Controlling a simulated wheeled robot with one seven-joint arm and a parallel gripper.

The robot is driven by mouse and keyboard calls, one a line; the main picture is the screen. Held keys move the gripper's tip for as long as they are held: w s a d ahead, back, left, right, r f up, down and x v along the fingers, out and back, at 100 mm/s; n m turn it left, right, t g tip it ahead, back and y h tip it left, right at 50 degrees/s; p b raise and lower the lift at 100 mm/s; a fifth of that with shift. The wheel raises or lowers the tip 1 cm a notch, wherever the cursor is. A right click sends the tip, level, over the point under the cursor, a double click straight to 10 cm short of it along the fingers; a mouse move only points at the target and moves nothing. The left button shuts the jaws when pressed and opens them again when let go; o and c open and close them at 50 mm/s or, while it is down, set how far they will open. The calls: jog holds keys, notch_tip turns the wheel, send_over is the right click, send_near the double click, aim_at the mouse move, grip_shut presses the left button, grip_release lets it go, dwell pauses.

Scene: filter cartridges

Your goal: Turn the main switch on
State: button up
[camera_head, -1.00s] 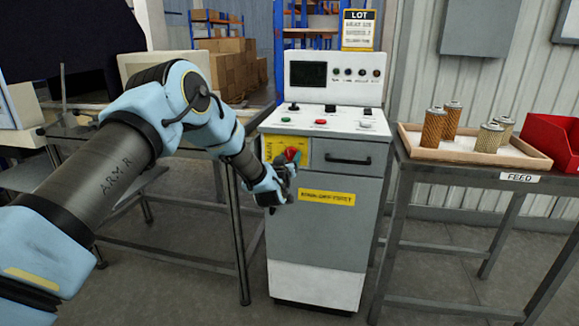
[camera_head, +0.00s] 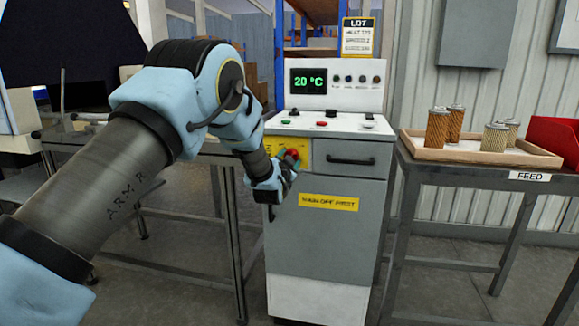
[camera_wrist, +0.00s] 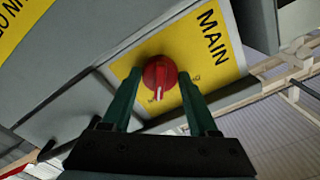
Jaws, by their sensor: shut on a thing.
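The main switch is a red round knob (camera_wrist: 160,72) on a yellow plate marked MAIN (camera_wrist: 214,50) on the front of the grey machine. It also shows as a red knob in the head view (camera_head: 292,155), at the machine's upper left. Its white pointer mark points down toward my gripper's base in the wrist view. My gripper (camera_head: 284,172) is at the machine front with its green fingers on either side of the knob, shut on it. The machine's display (camera_head: 309,81) is lit and reads 20 °C in green.
The machine's top panel holds a green, a red and a white button (camera_head: 368,126). A drawer handle (camera_head: 350,161) is right of the switch. On the right, the FEED table (camera_head: 460,180) bears a tray (camera_head: 440,149) with several filter cartridges and a red bin (camera_head: 555,140).

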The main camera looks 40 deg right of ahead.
jog(key=shift+m+b, duration=0.4)
jog(key=shift+m, duration=0.4)
jog(key=o, duration=1.4)
jog(key=b+v, duration=0.1)
jog(key=v, duration=0.9)
jog(key=shift+s+a, duration=0.2)
jog(key=shift+a, duration=0.15)
jog(key=shift+w+f, duration=0.1)
